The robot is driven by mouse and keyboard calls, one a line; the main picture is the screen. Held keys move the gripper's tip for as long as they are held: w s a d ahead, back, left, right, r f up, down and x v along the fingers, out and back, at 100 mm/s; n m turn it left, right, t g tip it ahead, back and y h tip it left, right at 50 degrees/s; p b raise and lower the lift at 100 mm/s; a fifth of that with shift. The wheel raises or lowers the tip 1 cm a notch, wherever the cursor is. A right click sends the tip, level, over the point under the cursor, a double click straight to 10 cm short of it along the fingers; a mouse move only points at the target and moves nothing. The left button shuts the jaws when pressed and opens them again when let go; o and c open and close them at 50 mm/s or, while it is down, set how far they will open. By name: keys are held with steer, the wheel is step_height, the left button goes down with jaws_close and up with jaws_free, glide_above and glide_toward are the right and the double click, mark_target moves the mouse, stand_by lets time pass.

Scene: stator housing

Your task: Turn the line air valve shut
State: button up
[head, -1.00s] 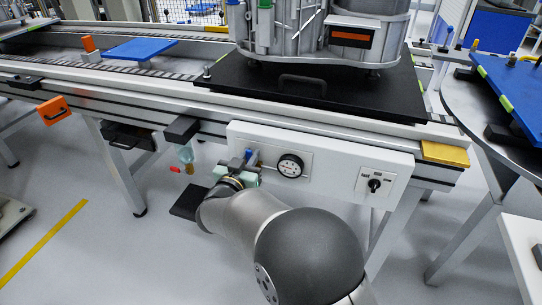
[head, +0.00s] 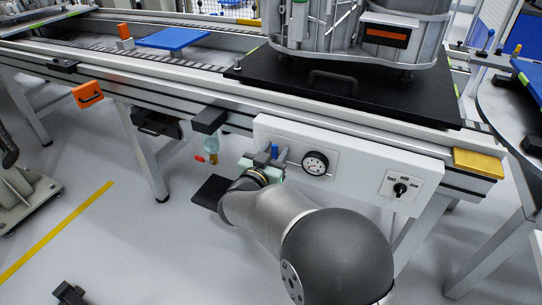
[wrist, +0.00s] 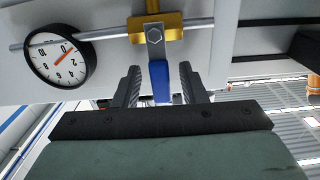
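The air valve has a brass body (wrist: 170,27) on a thin metal pipe in the wrist view. Its lever has a bolted grey plate and a blue grip (wrist: 159,82), which points across the pipe's line. My gripper (wrist: 160,83) has its two dark fingers on either side of the blue grip, with a visible gap on each side. In the head view, my gripper (head: 262,160) is at the left end of the white panel, by the blue lever (head: 275,151). My gripper partly hides the valve body there.
A round pressure gauge (head: 315,163) sits right beside the valve on the white panel (head: 350,160). A black selector knob (head: 400,189) is further right. A red-handled fitting (head: 209,157) hangs to the left. The conveyor frame runs above; open floor lies in front.

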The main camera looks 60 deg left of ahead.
steer(key=p+v, duration=0.2)
steer(key=v, duration=1.5)
steer(key=shift+s+d, duration=0.15)
